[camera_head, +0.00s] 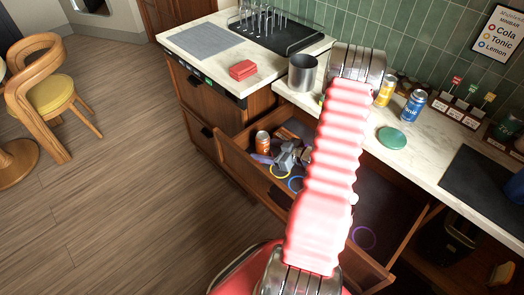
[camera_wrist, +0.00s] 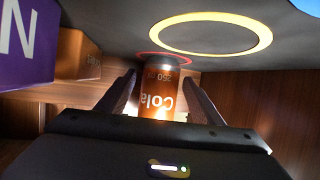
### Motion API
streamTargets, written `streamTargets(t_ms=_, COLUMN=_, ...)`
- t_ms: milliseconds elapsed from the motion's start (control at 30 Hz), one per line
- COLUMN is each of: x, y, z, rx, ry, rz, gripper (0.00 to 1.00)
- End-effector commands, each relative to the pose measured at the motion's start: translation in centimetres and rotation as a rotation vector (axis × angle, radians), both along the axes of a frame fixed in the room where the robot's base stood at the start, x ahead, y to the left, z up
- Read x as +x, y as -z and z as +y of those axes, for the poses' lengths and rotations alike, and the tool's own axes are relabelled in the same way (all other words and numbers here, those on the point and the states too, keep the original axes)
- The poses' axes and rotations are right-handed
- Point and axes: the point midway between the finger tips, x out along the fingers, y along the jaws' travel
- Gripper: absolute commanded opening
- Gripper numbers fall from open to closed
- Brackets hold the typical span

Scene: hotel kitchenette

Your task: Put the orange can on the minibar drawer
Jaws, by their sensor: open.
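The orange can (camera_head: 263,143) stands upright inside the open minibar drawer (camera_head: 232,156), near its far left corner. In the wrist view the picture is upside down; the can (camera_wrist: 158,98) reads "Cola" and its base is at a red ring (camera_wrist: 165,57) on the drawer floor. My gripper (camera_head: 279,157) is low inside the drawer, just right of the can. In the wrist view my gripper (camera_wrist: 160,90) is open, with one finger on each side of the can. Contact with the can cannot be made out.
A yellow ring (camera_wrist: 217,34) lies beside the can; a blue ring (camera_head: 296,184) and purple ring (camera_head: 363,237) lie further along. A purple box (camera_wrist: 25,45) is close by. The counter above holds a metal cup (camera_head: 302,73), a yellow can (camera_head: 385,92) and a blue can (camera_head: 413,106).

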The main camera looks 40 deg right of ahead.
Motion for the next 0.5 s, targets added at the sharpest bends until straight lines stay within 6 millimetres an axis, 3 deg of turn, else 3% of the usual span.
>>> streamTargets(t_ms=500, x=-6.6, y=-2.9, z=-1.9, rx=0.000, ry=0.004, rz=-0.002, gripper=0.60)
